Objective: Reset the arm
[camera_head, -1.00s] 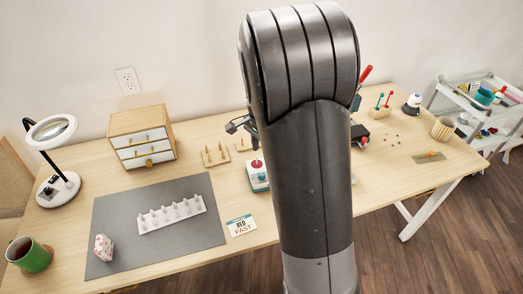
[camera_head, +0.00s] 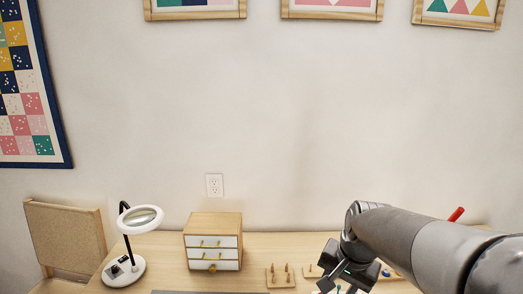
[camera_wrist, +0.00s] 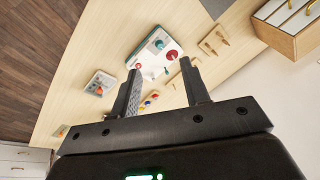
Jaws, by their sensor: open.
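My gripper (camera_wrist: 162,88) is open in the wrist view, with its two dark fingers apart and nothing between them. It is above the table, with a white device with red and teal knobs (camera_wrist: 155,53) beyond the fingertips. In the head view my gripper (camera_head: 333,280) is at the lower right, low over the table near the wooden peg stand. My arm comes in from the right edge and hides part of the table.
A small drawer cabinet (camera_head: 213,241) and a magnifier lamp (camera_head: 124,272) stand on the table (camera_head: 165,245) at the left. A peg stand (camera_head: 281,277) is left of my gripper. A red-handled tool (camera_head: 456,214) shows behind my arm.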

